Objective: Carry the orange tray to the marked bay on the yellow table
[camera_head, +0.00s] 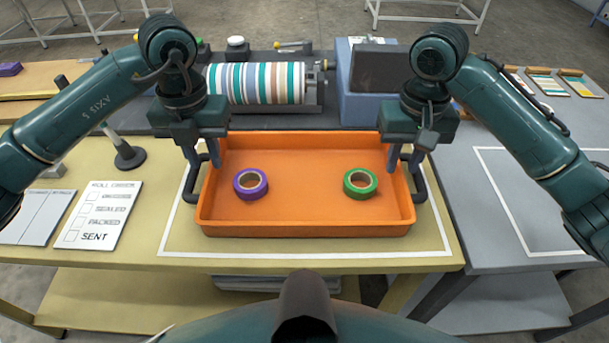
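The orange tray (307,230) rests level on the yellow table, inside the white outline of the marked bay (300,255). It holds a roll of purple tape (250,194) at left and a roll of green tape (360,194) at right. Dark handles stand out from its left end (174,193) and right end (420,182). My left gripper (202,157) is at the left handle's far part, its fingers apart. My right gripper (404,160) is likewise at the right handle, fingers apart. Whether the fingers touch the handles is hard to see.
A grey table (480,235) with another white outline (535,200) adjoins on the right. The press with a striped roll (255,83) stands behind the tray. A checklist card (100,215) and a dark round-based stand (129,157) are at left.

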